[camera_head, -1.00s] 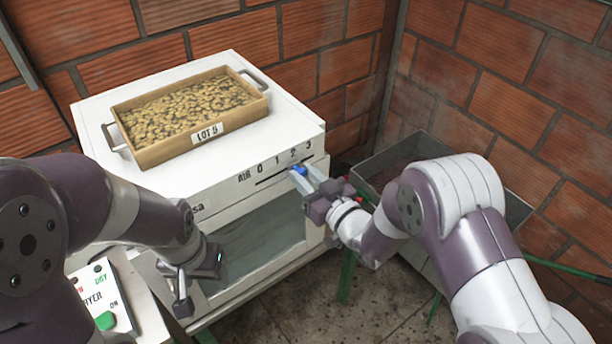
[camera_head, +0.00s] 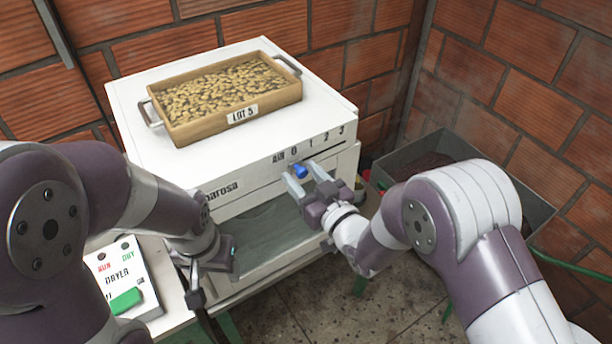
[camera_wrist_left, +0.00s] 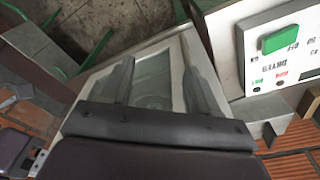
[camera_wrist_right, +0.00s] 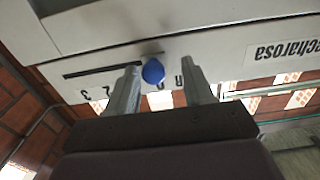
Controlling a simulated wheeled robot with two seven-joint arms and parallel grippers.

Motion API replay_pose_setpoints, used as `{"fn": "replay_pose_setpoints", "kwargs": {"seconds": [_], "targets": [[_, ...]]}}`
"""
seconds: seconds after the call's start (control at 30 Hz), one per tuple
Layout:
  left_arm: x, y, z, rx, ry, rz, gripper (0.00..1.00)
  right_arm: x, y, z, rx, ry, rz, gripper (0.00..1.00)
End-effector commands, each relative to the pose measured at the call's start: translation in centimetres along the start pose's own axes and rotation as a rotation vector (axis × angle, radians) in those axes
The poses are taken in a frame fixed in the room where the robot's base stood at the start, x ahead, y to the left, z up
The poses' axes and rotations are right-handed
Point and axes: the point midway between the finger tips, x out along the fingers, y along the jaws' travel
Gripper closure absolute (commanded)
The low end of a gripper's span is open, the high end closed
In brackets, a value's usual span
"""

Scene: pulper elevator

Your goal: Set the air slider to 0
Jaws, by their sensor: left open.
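The air slider's blue knob (camera_head: 300,171) sits on the white machine's front (camera_head: 225,187), under the scale marked 0 to 3 (camera_head: 309,145). It stands close below the 0. In the right wrist view the knob (camera_wrist_right: 153,71) is near the 0 end of its dark slot (camera_wrist_right: 95,71), most of which lies bare towards 3. My right gripper (camera_head: 305,174) is open, one finger on each side of the knob. Whether a finger touches it, I cannot tell. My left gripper (camera_head: 193,290) is open and empty, low before the machine, beside the dryer box.
A wooden tray of beans marked LOT 5 (camera_head: 178,136) stands on the machine's top. The dryer control box (camera_head: 150,268) is at lower left. A grey metal bin (camera_head: 385,170) stands right of the machine, before brick walls (camera_head: 520,80).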

Motion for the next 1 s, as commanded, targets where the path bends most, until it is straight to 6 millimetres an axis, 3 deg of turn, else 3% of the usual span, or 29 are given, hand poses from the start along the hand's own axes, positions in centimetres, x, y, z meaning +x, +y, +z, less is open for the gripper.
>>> {"fn": "replay_pose_setpoints", "kwargs": {"seconds": [0.33,0.47,0.73,0.83,1.0], "targets": [[0.3,0.0,0.0,0.0,0.0,0.0,0.39,-0.9,0.1,0.2,0.001,-0.002,0.004,0.49],[1.0,0.0,0.1,0.0,0.0,0.0,0.39,-3.5,0.1,0.3,0.0,-0.001,0.004,0.49],[2.2,0.0,0.3,0.0,0.0,0.0,0.39,-10.3,0.1,0.2,-0.001,0.0,0.005,0.49],[2.4,0.0,0.3,0.0,0.0,0.0,0.39,-11.8,0.0,0.1,-0.001,0.0,0.004,0.49],[2.4,0.0,0.3,0.0,0.0,0.0,0.39,-12.7,-0.1,0.0,-0.001,0.0,0.002,0.49]]}}
